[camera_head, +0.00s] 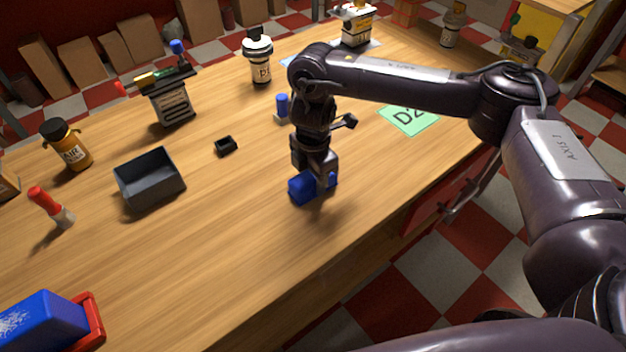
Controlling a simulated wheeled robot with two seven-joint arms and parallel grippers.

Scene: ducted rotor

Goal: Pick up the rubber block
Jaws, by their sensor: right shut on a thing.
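My right gripper (316,180) points down near the middle of the table, close to its front edge. It is shut on a blue block (299,189), which looks like the rubber block. Part of the block shows left of the fingers and a smaller blue part shows on their right; the middle is hidden by the gripper. The block is at or just above the wooden table top (250,215); I cannot tell if it touches. My left gripper is not in view.
A grey open bin (150,182) and a small black holder (226,146) stand to the left. A small blue peg (282,105) stands behind the gripper. A green D2 mat (408,118) lies to the right. A blue box in a red tray (92,322) is at lower left.

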